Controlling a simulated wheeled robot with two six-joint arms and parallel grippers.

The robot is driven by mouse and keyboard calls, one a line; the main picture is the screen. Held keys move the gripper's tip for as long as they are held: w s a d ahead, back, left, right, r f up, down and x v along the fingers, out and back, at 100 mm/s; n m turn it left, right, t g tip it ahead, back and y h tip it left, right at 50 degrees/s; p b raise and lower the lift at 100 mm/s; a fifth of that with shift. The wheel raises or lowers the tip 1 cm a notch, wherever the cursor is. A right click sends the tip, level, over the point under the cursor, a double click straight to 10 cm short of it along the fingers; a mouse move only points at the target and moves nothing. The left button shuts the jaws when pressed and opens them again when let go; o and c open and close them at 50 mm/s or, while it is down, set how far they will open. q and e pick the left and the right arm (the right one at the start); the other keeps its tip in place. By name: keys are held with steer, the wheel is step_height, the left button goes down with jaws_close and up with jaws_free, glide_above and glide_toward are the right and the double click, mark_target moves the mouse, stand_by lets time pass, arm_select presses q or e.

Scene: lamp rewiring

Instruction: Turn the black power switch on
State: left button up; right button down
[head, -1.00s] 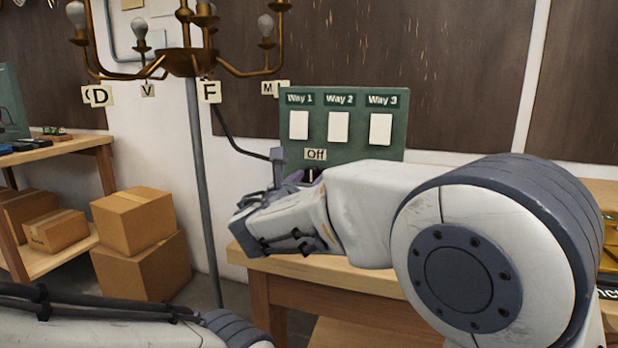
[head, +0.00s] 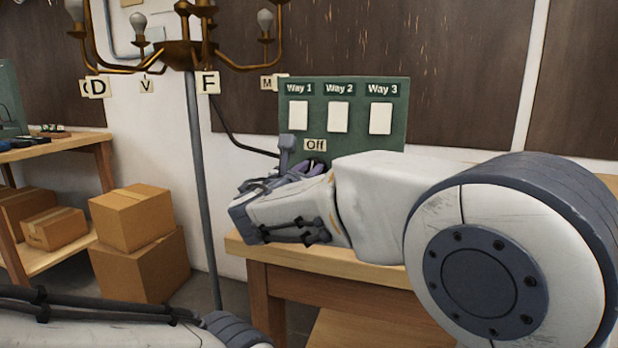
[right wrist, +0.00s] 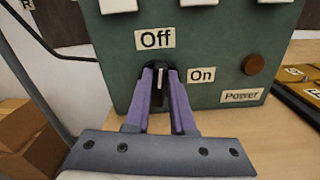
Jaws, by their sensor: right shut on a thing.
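The green switch box (head: 342,145) stands on the wooden bench, with an "Off" label (right wrist: 156,38) above its black power switch (right wrist: 158,88) and an "On" label (right wrist: 202,75) to the right. The switch's white mark stands about upright, toward "Off". My right gripper (right wrist: 160,78) has its two purple fingers on either side of the switch, shut on it. In the head view my right gripper (head: 312,170) is at the front of the box, and the switch is hidden behind it. My left gripper is out of view; only its arm shows at the lower left.
Three white switches labelled Way 1 to Way 3 sit above. A round brown button (right wrist: 253,64) and a "Power" label (right wrist: 242,96) are right of the switch. Cardboard boxes (head: 140,255) stand left of the bench (head: 330,268).

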steer(key=m+b, duration=0.4)
steer(key=f+m+b, duration=0.1)
steer(key=m+b, duration=0.3)
steer(key=b, duration=0.1)
steer(key=d+m+b, duration=0.1)
steer(key=m+b, duration=0.2)
steer(key=b, duration=0.1)
steer(key=shift+s+d+f+m+b, duration=0.1)
steer(key=shift+s+f+m+b, duration=0.1)
steer(key=shift+f+m+b, duration=0.15)
steer(key=m+b, duration=0.2)
steer(key=m, duration=0.1)
steer(key=shift+b, duration=0.3)
steer(key=shift+m+b, duration=0.55)
steer(key=shift+m, duration=0.1)
steer(key=c, duration=0.8)
jaws_free()
steer(key=shift+o, duration=0.2)
